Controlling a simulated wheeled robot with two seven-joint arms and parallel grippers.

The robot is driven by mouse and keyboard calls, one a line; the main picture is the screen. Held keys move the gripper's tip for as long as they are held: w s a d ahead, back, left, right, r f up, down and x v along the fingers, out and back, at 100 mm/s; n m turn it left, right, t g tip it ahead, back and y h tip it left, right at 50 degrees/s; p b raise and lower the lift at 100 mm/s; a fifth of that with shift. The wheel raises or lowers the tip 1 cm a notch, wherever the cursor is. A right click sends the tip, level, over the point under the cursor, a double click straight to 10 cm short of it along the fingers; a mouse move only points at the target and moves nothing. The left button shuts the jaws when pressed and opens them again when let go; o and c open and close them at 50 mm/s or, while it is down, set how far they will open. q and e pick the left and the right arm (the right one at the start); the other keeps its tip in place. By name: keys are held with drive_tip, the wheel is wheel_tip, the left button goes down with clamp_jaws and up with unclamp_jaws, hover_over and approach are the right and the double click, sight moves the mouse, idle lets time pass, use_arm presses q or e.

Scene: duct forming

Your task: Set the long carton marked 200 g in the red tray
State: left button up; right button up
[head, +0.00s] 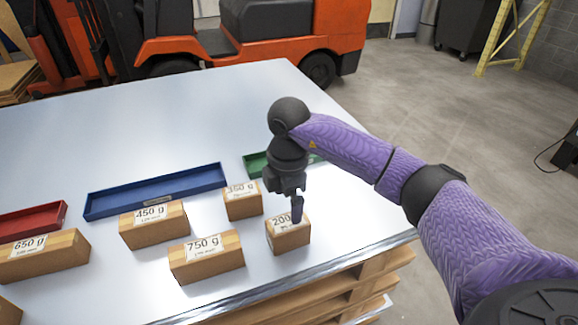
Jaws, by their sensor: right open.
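A brown carton with a white label reading 200 (290,238) stands near the table's front right edge; the rest of its label is partly hidden by my gripper. From here it looks short and blocky. My right gripper (297,208) is open, pointing down at this carton, with a finger in front of its label and top edge. I cannot tell whether it touches the carton. The red tray (60,214) lies at the table's far left, partly cut off by the picture edge and partly hidden by a carton. My left gripper is not in view.
Other cartons are marked 450 g (154,228), 750 g (207,262), 650 g (45,258) and apparently 350 g (243,205). A blue tray (157,190) lies behind them. A green tray (255,164) is partly behind my right arm. The table's back (200,120) is clear.

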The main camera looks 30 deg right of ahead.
sight(288, 222)
drive_tip(key=shift+w+d+r, duration=0.15)
drive_tip(key=shift+d, duration=0.15)
drive_tip(key=shift+f+b, duration=0.2)
drive_tip(key=shift+b, duration=0.1)
wheel_tip(288, 222, down, 8)
drive_tip(key=b, duration=0.5)
drive_tip(key=shift+a+b, duration=0.15)
drive_tip(key=shift+b, duration=0.2)
drive_tip(key=shift+f, duration=0.25)
drive_tip(key=shift+c, duration=0.4)
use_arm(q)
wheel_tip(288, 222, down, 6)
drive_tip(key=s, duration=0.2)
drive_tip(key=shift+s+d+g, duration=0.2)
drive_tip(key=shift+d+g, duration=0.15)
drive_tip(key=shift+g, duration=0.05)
use_arm(e)
clamp_jaws()
drive_tip(key=shift+r, duration=0.15)
